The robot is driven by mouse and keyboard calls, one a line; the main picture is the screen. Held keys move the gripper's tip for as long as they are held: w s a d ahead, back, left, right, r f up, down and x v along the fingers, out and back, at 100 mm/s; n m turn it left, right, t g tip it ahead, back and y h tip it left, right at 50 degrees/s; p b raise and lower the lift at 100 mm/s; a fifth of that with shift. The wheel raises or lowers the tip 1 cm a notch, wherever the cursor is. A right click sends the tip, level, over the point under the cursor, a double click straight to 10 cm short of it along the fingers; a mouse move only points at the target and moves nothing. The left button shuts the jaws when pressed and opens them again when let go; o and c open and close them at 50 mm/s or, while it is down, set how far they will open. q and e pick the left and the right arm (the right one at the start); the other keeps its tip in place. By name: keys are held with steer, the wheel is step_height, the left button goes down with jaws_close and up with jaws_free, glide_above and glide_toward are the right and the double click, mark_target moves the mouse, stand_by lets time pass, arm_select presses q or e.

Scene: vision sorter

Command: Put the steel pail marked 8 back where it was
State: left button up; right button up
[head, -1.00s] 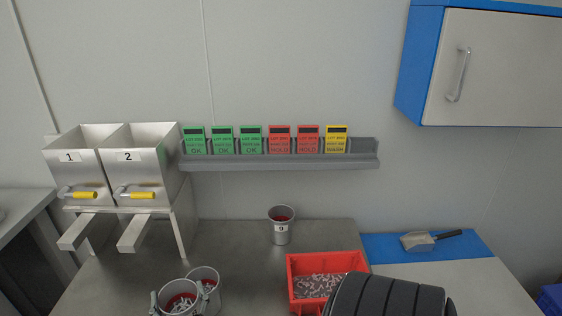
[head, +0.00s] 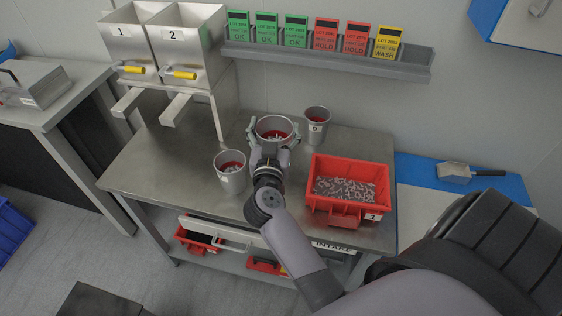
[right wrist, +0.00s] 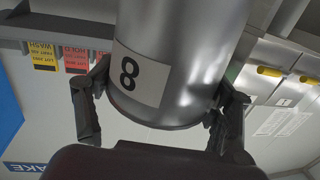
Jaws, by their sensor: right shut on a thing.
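The steel pail marked 8 (head: 274,139) has red inside and light metal parts in it. In the head view it is upright over the back middle of the steel table (head: 170,165). My right gripper (head: 273,143) is shut on it, with one finger on each side. My left gripper is not in view.
The pail marked 9 (head: 317,122) stands close by, behind and right. Another pail (head: 231,178) stands front left, its number unclear. A red bin (head: 349,168) of metal parts is at right. Hoppers 1 and 2 (head: 176,38) stand back left. A card rail (head: 330,61) runs along the wall.

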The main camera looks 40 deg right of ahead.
step_height(320, 180, down, 16)
steer(key=b, duration=0.3)
steer(key=shift+w+f, duration=0.1)
steer(key=o, duration=1.9)
steer(key=shift+f, duration=0.15)
steer(key=shift+o, duration=0.2)
steer(key=b+v, duration=0.2)
steer(key=v, duration=1)
steer(key=shift+r, duration=0.2)
